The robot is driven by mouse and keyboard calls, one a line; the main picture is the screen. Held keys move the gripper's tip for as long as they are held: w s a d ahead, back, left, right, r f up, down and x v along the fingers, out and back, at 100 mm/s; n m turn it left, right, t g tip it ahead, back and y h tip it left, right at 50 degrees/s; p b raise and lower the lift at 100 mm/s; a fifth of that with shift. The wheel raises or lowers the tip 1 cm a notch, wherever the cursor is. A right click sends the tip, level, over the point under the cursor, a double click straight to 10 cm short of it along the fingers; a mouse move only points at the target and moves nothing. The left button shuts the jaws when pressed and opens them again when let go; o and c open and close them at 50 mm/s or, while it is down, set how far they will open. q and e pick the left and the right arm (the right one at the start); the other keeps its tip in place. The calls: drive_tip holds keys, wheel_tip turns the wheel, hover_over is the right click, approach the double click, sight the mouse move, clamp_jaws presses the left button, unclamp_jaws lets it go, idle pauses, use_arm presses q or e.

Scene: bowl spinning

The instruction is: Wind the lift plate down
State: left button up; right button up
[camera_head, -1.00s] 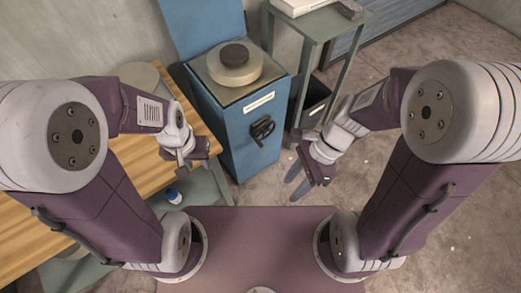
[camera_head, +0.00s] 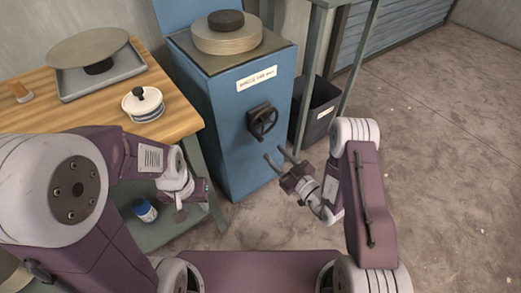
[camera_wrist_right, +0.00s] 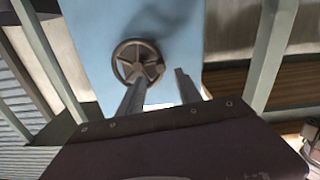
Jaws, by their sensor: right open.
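A blue cabinet (camera_head: 233,165) stands ahead with a black handwheel (camera_head: 263,121) on its front. The handwheel also shows in the right wrist view (camera_wrist_right: 138,63). On the cabinet top lies a thick beige disc (camera_head: 226,38) with a dark round block (camera_head: 226,19) on it; I cannot tell which part is the lift plate. My right gripper (camera_head: 276,154) is open and empty, below and in front of the handwheel, apart from it. In the right wrist view its fingers (camera_wrist_right: 160,80) point at the cabinet front, one just below the wheel. My left gripper (camera_head: 194,200) is low left of the cabinet, its jaws unclear.
A blue-and-white bottle (camera_head: 145,209) stands on the lower shelf. A dark bin (camera_head: 320,108) stands right of the cabinet. The right floor is clear.

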sight(262, 141)
drive_tip(key=b+x, duration=0.3)
drive_tip(key=x, duration=0.5)
drive_tip(key=shift+s, duration=0.1)
drive_tip(key=shift+w+a+r, duration=0.15)
drive_tip(key=shift+w+a, duration=0.25)
drive_tip(key=shift+w, duration=0.1)
clamp_jaws()
